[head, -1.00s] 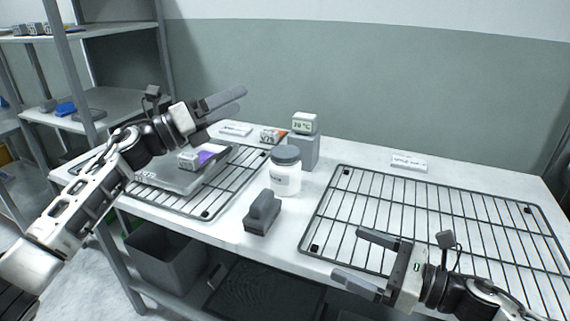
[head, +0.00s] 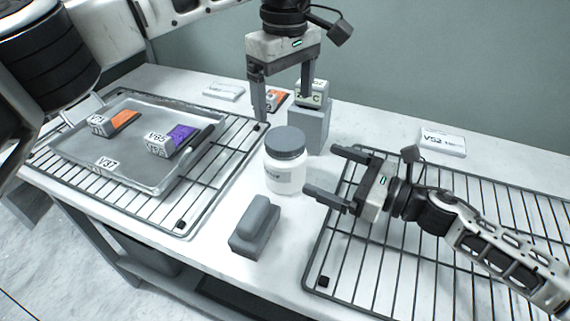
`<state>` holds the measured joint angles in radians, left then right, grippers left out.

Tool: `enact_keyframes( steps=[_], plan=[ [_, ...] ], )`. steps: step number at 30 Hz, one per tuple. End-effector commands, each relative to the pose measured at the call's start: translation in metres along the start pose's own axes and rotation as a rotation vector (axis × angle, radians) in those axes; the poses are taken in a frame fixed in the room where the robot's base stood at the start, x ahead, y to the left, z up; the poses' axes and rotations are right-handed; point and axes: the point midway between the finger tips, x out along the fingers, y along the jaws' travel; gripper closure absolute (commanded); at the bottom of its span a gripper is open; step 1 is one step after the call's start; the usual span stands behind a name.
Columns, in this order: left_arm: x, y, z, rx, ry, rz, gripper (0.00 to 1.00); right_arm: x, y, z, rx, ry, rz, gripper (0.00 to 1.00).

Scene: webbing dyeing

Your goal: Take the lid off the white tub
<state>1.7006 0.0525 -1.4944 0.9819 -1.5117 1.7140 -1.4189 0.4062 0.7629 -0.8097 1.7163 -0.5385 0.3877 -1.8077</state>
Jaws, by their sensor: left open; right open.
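The white tub (head: 285,179) stands upright on the white table, between the two wire racks. Its grey lid (head: 285,142) sits on top of it. My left gripper (head: 283,106) is open and points down, above and slightly behind the lid in the picture, with nothing between its fingers. My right gripper (head: 322,172) is open and empty, to the right of the tub. Its fingers point left towards the tub's side, with a small gap that I cannot judge exactly.
The left rack (head: 196,207) bears a metal tray (head: 88,160) with labelled pieces. The right rack (head: 338,217) is empty under my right arm.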

Motion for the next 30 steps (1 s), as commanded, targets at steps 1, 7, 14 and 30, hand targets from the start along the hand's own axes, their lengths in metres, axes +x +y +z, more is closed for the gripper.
enact_keyframes(
  steps=[1,7,14,30],
  plan=[
    [0.000,0.000,0.000,0.000,-0.001,0.000,0.13,0.011,-0.001,0.002,-0.001,-0.004,0.001,0.00],
    [0.000,0.000,0.000,-0.001,-0.003,0.001,0.13,0.052,0.000,0.002,-0.001,-0.003,0.002,0.00],
    [0.000,0.000,0.001,-0.001,-0.003,0.002,0.13,0.088,0.000,0.001,0.001,-0.002,0.001,0.00],
    [0.000,0.000,0.001,-0.001,-0.003,0.002,0.13,0.105,0.000,0.000,0.001,0.000,-0.001,0.06]
  ],
)
